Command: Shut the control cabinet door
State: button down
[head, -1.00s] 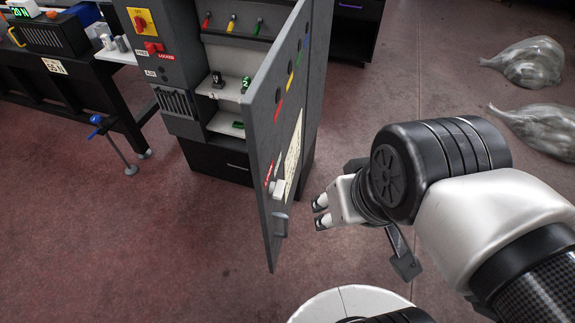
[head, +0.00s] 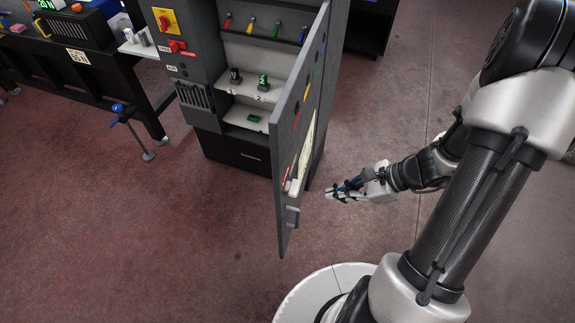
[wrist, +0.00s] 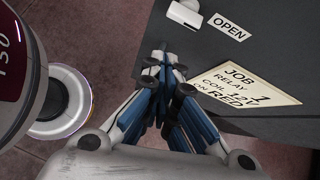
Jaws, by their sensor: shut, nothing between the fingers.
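The control cabinet (head: 190,92) stands at the upper middle of the head view, with its inside showing. Its grey door (head: 290,125) is open and juts out toward me, seen nearly edge-on.
Inside the cabinet are shelves with small parts (head: 263,83) and hanging coloured-handled tools (head: 252,24). The floor in front of the cabinet is clear.

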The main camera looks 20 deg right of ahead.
notch_tip(320, 180, down, 2)
jog(key=d+m, duration=0.1)
jog(key=m, duration=0.1)
jog(key=b, duration=0.4)
send_near(286, 203)
notch_tip(286, 203, down, 3)
jog(key=a, duration=0.2)
jog(key=shift+w+a+m+t, duration=0.4)
jog(key=shift+w+a+t, duration=0.05)
jog(key=shift+a+t, duration=0.05)
